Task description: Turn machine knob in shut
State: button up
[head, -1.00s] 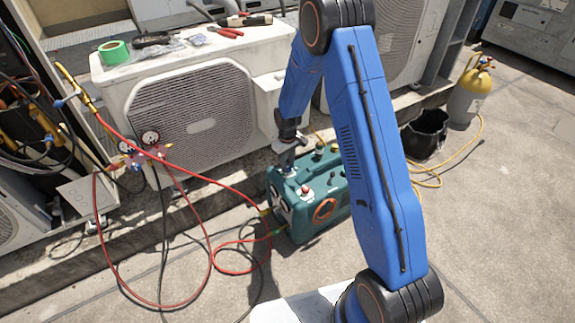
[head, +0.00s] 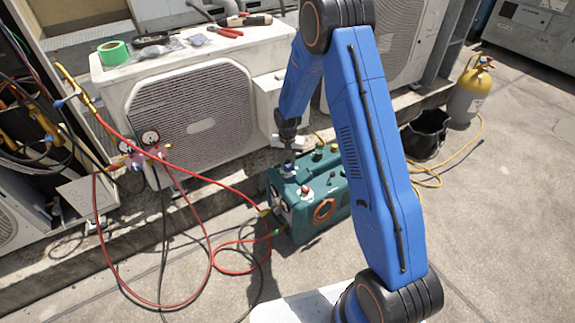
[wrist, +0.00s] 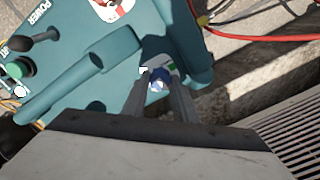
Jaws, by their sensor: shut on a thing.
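The teal machine (head: 302,228) stands on the concrete in front of the condensers, with hoses at its left end. My gripper (head: 288,172) reaches down from above onto the machine's top left end. In the wrist view my gripper (wrist: 160,88) is shut on a small blue knob (wrist: 157,76), with one finger on each side of it. The fingers hide part of the knob, and its pointer position cannot be read. A green and white mark shows beside the knob. In the head view the knob is hidden by my gripper.
A teal handle bar (wrist: 75,75) rises beside the fingers. A black toggle switch (wrist: 38,40) and a green button (wrist: 18,68) are farther left. Red hoses (head: 212,260) loop over the ground at left. A white condenser (head: 190,115) stands close behind.

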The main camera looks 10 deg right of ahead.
aim_at(288, 167)
jog(key=shift+m, duration=0.6)
jog(key=o, duration=1)
jog(key=shift+o, duration=0.2)
notch_tip(288, 167, up, 17)
jog(key=shift+r, duration=0.2)
